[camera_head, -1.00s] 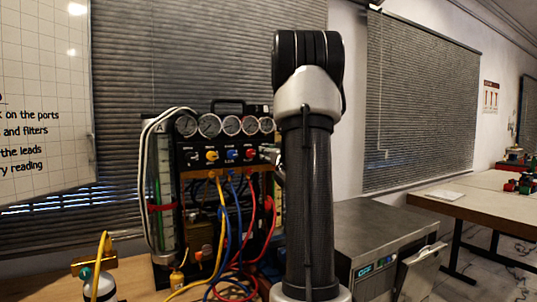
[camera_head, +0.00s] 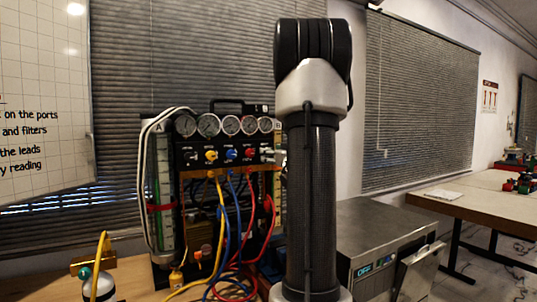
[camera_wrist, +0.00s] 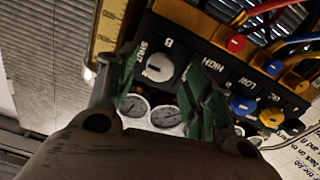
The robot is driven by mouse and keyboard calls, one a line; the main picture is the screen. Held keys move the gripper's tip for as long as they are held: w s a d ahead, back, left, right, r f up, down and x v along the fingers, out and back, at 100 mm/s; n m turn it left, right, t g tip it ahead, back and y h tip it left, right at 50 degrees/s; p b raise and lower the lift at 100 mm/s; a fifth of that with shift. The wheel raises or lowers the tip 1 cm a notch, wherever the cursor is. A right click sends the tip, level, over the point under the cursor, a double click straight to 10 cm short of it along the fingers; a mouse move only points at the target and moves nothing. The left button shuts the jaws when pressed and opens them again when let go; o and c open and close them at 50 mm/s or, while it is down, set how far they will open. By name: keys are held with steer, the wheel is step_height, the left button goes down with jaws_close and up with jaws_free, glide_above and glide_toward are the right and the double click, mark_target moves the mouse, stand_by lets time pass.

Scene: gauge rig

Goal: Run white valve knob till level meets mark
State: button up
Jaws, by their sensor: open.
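A pale grey-white round knob (camera_wrist: 158,67) with a dark slot sits on the black panel in the wrist view, near the letters B and SHUT. My gripper (camera_wrist: 169,75) is open, its green-padded fingers on either side of this knob; I cannot tell whether they touch it. A second white knob (camera_head: 191,156) is at the left of the panel in the head view. Tube A (camera_head: 164,190) holds green liquid and has a red band around it. Tube B (camera_wrist: 107,25) shows partly in the wrist view; its level is not clear. My arm hides the panel's right end in the head view.
A yellow knob (camera_head: 211,155) and a blue knob (camera_head: 231,154) sit along the panel (camera_head: 222,143), below several round gauges (camera_head: 208,125). Yellow, blue and red hoses (camera_head: 237,225) hang in front. A metal box (camera_head: 372,228) stands at the right.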

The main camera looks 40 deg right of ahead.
steer(key=v, duration=0.8)
steer(key=shift+s, duration=0.1)
stand_by(0.3)
steer(key=s+d+f+m+g+h, duration=0.3)
steer(key=s+d+f+g, duration=0.25)
steer(key=f, duration=0.35)
steer(key=s+a+f+m+g, duration=0.2)
steer(key=s+f+g, duration=0.4)
steer(key=s, duration=0.1)
steer(key=s+a+n+g+y, duration=0.1)
steer(key=s+a+n+y, duration=0.2)
steer(key=a, duration=1.3)
steer(key=s+a+r+n+g+y, duration=0.1)
steer(key=s+a+n+y, duration=0.2)
steer(key=a, duration=1.4)
steer(key=shift+s+a+r+y, duration=0.15)
steer(key=shift+s+y, duration=0.35)
steer(key=shift+s, duration=0.15)
